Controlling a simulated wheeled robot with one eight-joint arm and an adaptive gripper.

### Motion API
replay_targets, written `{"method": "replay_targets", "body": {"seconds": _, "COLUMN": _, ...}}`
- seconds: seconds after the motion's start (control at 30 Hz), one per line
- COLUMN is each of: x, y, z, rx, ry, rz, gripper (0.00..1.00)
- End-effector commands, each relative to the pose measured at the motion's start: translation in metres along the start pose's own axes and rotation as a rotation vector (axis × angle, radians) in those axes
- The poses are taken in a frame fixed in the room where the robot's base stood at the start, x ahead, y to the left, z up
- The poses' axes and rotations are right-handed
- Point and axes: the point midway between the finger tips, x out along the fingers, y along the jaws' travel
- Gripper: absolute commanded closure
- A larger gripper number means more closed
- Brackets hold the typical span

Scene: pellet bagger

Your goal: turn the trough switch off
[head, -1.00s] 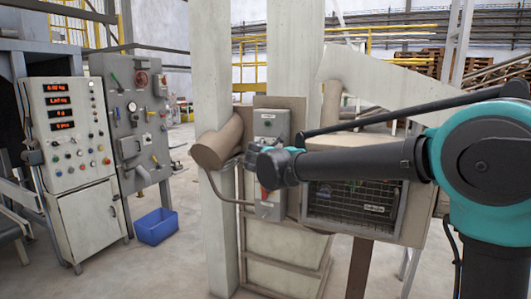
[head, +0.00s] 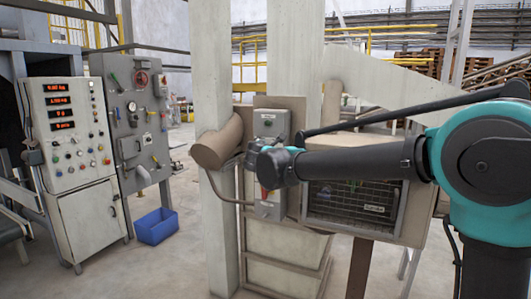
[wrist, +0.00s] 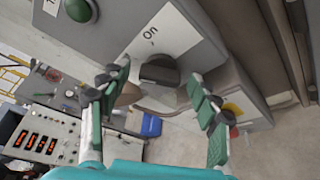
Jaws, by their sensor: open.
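The trough switch is a dark rotary knob (wrist: 160,72) on a grey control box (wrist: 130,28), with the label "On" beside it in the wrist view. My gripper (wrist: 157,90) is open, with one green-padded finger on each side of the knob. I cannot tell whether the fingers touch it. In the head view the grey box (head: 270,122) is fixed to a pillar, and my arm covers its middle, hiding the knob and the fingers. A green button (wrist: 80,10) sits on the same box.
A mesh-fronted housing (head: 350,200) stands right of the box, and a brown pipe (head: 212,152) is on its left. A control cabinet with red displays (head: 62,110) and a blue bin (head: 156,226) stand farther left. Floor between them and the pillar is clear.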

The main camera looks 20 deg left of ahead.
Motion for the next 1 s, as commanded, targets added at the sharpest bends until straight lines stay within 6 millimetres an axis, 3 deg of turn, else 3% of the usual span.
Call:
{"method": "replay_targets", "body": {"seconds": 0.17, "x": -0.017, "y": 0.0, "z": -0.001, "rx": -0.001, "ry": 0.002, "rz": 0.001, "gripper": 0.38}}
{"method": "replay_targets", "body": {"seconds": 0.6, "x": -0.1, "y": 0.0, "z": -0.001, "rx": -0.001, "ry": 0.003, "rz": 0.001, "gripper": 0.38}}
{"method": "replay_targets", "body": {"seconds": 0.8, "x": -0.117, "y": 0.0, "z": -0.001, "rx": 0.0, "ry": 0.001, "rz": 0.0, "gripper": 0.38}}
{"method": "replay_targets", "body": {"seconds": 1.0, "x": -0.12, "y": 0.0, "z": 0.0, "rx": 0.0, "ry": 0.0, "rz": 0.0, "gripper": 0.38}}
